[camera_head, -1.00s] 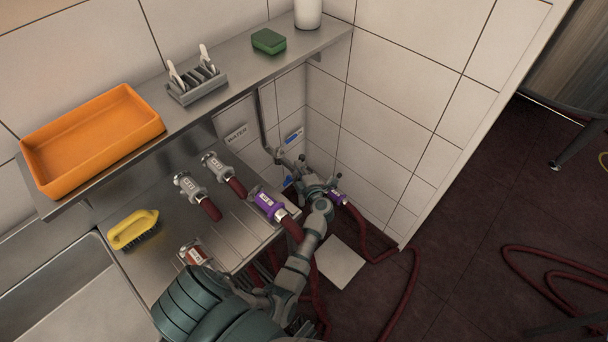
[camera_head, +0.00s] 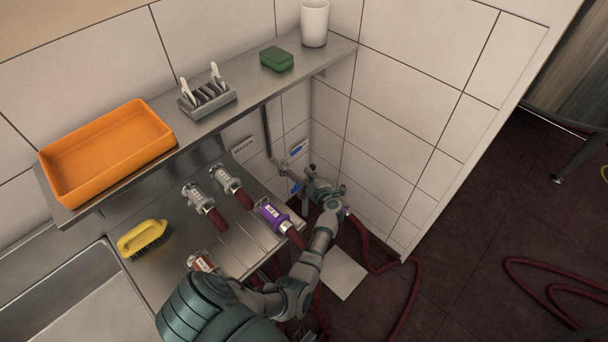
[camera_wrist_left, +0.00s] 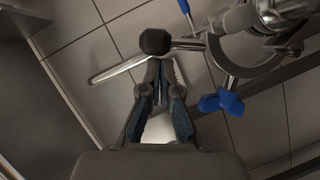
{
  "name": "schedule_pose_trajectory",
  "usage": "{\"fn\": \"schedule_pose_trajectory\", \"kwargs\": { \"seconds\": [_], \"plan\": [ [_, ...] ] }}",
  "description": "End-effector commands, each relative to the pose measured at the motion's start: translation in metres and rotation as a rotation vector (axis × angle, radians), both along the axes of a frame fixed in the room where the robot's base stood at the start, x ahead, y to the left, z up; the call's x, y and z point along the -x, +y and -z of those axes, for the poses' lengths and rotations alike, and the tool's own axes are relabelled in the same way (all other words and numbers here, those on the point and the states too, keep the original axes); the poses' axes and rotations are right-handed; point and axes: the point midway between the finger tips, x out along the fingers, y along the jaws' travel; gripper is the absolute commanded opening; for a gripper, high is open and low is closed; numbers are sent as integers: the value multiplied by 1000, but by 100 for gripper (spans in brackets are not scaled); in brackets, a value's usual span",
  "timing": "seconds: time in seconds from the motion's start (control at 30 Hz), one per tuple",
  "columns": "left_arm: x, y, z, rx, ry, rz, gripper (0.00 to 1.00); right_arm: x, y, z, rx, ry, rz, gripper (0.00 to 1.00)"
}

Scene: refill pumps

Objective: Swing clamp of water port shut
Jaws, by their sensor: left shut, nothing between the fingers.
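The water port is at the lower end of a metal pipe (camera_head: 270,140) by the wall, near the WATER sign (camera_head: 243,146). My left gripper (camera_head: 312,180) is at this port and hides much of it. In the wrist view the left fingers (camera_wrist_left: 163,64) are shut and empty, close below a black ball knob (camera_wrist_left: 154,41) and a thin metal rod (camera_wrist_left: 118,70). To their right is a curved metal clamp arm (camera_wrist_left: 243,69) with a blue wing nut (camera_wrist_left: 221,101). A gap shows between this arm and the metal port body (camera_wrist_left: 268,14). I cannot tell whether the fingers touch the rod.
A steel shelf (camera_head: 252,92) above carries an orange tray (camera_head: 105,150), a rack (camera_head: 207,98), a green sponge (camera_head: 277,58) and a white cup (camera_head: 314,22). Below are hose couplings, including a purple-banded one (camera_head: 277,216), and a yellow brush (camera_head: 142,237). Red hoses (camera_head: 545,275) lie on the floor.

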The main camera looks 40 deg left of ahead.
Motion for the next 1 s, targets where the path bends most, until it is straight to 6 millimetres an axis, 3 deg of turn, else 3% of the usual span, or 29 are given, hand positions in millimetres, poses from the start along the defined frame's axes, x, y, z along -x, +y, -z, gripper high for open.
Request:
{"fn": "schedule_pose_trajectory", "kwargs": {
  "seconds": [0.1,0.2,0.47,0.73,1.0],
  "plan": [
    [-17,-2,0,-7,104,1,0,15,-3,8,1,9,-3,40],
    [-30,-3,7,-14,199,2,0,17,-3,11,1,8,-3,40],
    [-55,-5,29,-33,414,1,0,-16,3,-10,-3,-12,4,40],
    [-73,-6,47,-49,588,1,0,-58,10,-72,-8,-39,13,40],
    [-86,-7,63,-62,737,1,0,-70,10,-155,-9,-63,22,40]
  ]
}}
